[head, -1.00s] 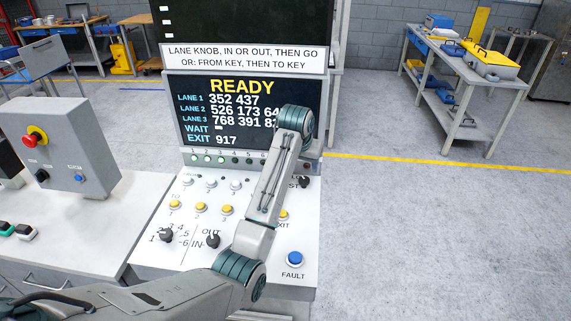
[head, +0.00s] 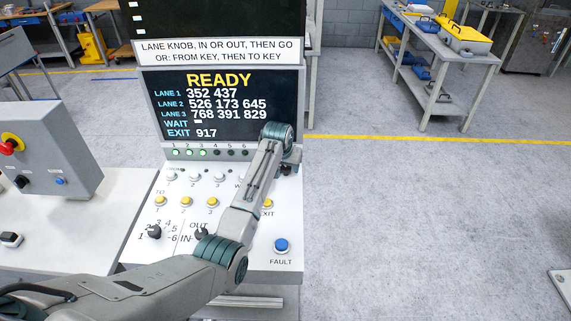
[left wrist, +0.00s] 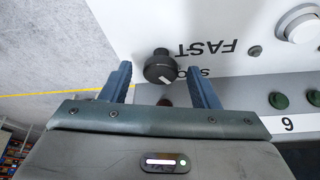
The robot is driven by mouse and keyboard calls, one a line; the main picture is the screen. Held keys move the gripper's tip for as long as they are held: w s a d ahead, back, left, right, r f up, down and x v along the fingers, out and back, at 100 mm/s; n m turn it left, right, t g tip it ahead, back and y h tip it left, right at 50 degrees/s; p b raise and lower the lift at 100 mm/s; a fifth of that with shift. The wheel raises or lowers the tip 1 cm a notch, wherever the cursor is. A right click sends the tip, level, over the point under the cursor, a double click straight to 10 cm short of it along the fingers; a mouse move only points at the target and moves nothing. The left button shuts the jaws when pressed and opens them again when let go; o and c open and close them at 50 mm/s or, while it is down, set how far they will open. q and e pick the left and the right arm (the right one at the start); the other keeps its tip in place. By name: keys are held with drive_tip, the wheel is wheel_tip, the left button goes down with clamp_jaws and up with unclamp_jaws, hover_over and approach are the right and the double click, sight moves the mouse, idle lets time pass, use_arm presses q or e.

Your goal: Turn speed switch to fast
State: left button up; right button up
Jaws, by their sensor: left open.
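The speed switch is a round black knob (left wrist: 160,64) with a white mark. In the left wrist view, which is upside down, it stands between my left gripper's fingertips. The mark is at the knob's lower right in that view. The word FAST (left wrist: 207,48) is printed beside the knob; a second label beginning with S is partly covered. My left gripper (left wrist: 160,76) is open with one blue finger on each side of the knob; I cannot tell whether either touches it. In the head view my wrist (head: 278,133) largely hides the gripper and switch. My right gripper is not in view.
The white panel carries yellow keys (head: 185,201), a lane knob (head: 154,232), an in-out knob (head: 201,234) and a blue FAULT button (head: 281,246). A screen (head: 222,105) reading READY stands behind. A grey box with a red button (head: 8,146) is left.

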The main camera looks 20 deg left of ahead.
use_arm(q)
drive_tip(key=shift+c, duration=0.8)
drive_tip(key=c, duration=0.8)
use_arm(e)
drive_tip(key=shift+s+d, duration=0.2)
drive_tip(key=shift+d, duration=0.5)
